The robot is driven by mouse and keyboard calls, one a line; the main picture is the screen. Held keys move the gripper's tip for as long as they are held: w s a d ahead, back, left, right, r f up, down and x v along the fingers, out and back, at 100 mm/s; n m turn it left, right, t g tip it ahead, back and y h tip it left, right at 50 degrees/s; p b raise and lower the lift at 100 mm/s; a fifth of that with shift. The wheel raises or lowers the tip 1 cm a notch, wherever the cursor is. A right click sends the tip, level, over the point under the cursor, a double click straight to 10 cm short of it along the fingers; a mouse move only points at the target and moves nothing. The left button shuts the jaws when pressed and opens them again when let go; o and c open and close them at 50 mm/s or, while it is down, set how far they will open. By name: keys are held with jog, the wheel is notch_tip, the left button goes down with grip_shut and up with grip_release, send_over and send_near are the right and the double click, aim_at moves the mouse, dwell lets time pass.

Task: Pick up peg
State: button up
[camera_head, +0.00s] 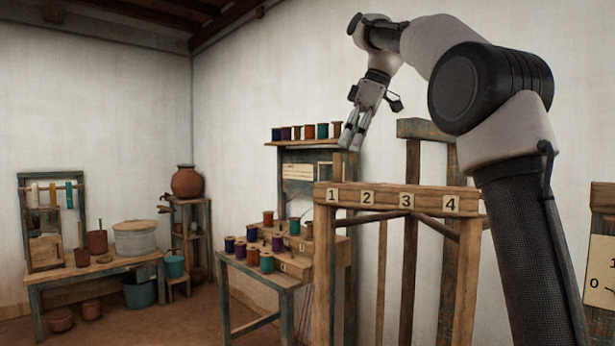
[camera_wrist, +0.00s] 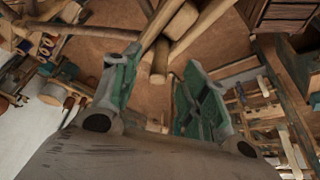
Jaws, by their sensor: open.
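My gripper (camera_head: 352,144) hangs fingers down above the left end of the numbered wooden beam (camera_head: 385,188), in the head view. Its fingers are apart. In the wrist view, its two green-padded fingers (camera_wrist: 152,92) stand apart with nothing gripped between them. A light wooden piece (camera_wrist: 159,62) shows beyond and between the fingertips. It may be the peg, but I cannot tell for sure among the crossing wooden bars. In the head view, a short upright wooden piece (camera_head: 344,166) shows just below the fingertips, behind the beam near number 1.
The beam is marked 1 to 4 and stands on wooden posts. A stepped rack of thread spools (camera_head: 264,248) stands to its left. More spools line a shelf (camera_head: 305,142) behind. A low bench (camera_head: 95,268) with pots is at far left. Open floor (camera_head: 190,318) lies between.

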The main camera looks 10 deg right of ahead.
aim_at(338, 167)
jog(key=shift+w+a+f, duration=0.15)
jog(key=shift+a+f, duration=0.3)
jog(key=x, duration=0.6)
jog(key=shift+a+f, duration=0.1)
jog(key=shift+a, duration=0.1)
jog(key=c, duration=0.9)
